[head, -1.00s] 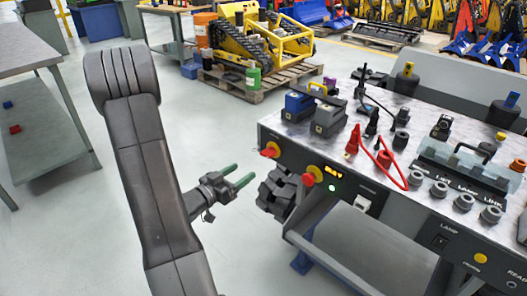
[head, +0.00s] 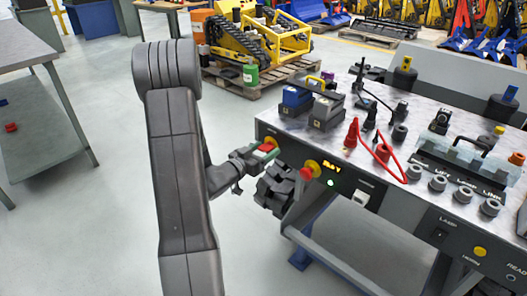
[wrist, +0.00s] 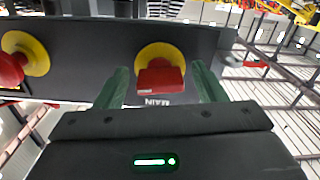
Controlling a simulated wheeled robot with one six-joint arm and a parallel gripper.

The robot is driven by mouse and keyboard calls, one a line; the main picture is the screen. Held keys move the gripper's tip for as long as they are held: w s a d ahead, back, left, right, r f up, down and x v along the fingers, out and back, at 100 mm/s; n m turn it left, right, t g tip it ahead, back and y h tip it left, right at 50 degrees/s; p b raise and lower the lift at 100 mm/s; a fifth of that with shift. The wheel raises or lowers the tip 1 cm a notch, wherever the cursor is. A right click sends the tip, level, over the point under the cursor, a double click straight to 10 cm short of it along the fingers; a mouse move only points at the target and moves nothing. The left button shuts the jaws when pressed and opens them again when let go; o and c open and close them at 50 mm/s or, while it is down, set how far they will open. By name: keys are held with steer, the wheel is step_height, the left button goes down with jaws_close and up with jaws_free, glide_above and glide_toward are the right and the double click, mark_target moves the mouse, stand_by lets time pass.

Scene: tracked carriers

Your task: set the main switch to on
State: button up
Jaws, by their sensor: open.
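The main switch is a red handle on a yellow disc on the bench's front panel. It shows at the panel's left end in the head view (head: 270,142), partly hidden by a finger, and at the centre of the wrist view (wrist: 161,78). An upside-down label sits by it in the wrist view. My gripper (head: 264,152) is open at the switch. In the wrist view its green fingers (wrist: 160,85) stand either side of the red handle, with gaps showing. I cannot tell whether the handle is at on or off.
A red mushroom button (head: 309,170) on yellow sits right of the switch; it is at left in the wrist view (wrist: 14,68). A small display (head: 332,168) and green lamp (head: 330,183) are lit. Battery packs (head: 327,111) and red leads (head: 378,150) lie on the bench.

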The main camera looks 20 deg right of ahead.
steer(key=shift+c, duration=0.4)
steer(key=c, duration=0.9)
steer(key=shift+f+m+b, duration=0.2)
steer(key=shift+m+b, duration=0.4)
steer(key=shift+b, duration=0.25)
steer(key=shift+r+m, duration=0.15)
steer(key=shift+m, duration=0.25)
steer(key=o, duration=1)
steer(key=p+v, duration=0.1)
steer(key=v, duration=1.3)
steer(key=shift+d, duration=0.1)
